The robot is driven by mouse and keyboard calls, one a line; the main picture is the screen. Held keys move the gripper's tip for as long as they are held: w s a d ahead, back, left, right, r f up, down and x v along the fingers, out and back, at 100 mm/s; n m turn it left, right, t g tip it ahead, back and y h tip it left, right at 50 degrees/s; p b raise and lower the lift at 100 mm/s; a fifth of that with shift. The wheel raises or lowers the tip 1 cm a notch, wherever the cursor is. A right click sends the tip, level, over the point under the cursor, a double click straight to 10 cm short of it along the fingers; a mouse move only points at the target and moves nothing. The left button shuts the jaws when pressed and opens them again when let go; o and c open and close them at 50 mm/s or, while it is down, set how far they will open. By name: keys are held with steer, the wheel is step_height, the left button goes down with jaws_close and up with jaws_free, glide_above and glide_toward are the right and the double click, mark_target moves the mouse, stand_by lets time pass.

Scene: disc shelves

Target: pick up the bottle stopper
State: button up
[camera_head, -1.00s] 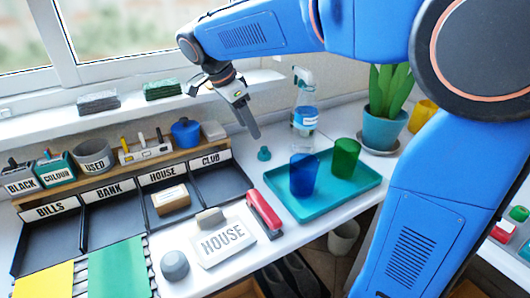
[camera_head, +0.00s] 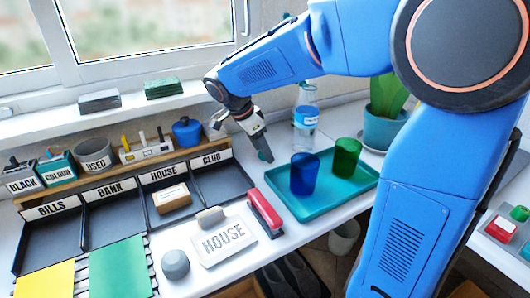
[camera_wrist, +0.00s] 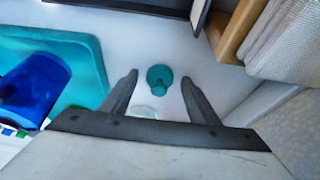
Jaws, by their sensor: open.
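The bottle stopper (camera_wrist: 160,76) is small and teal. In the wrist view it stands on the white surface between and slightly beyond the two open fingers of my gripper (camera_wrist: 160,82), with clear gaps to both. In the head view my gripper (camera_head: 263,152) points down at the white counter, just left of the teal tray, and hides most or all of the stopper.
The teal tray (camera_head: 333,196) holds a blue cup (camera_head: 304,175) and a green cup (camera_head: 346,157). A red stapler (camera_head: 264,208) lies in front, and black sorting trays (camera_head: 222,178) are at the left.

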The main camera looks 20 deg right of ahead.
steer(key=shift+c, duration=0.6)
steer(key=c, duration=1)
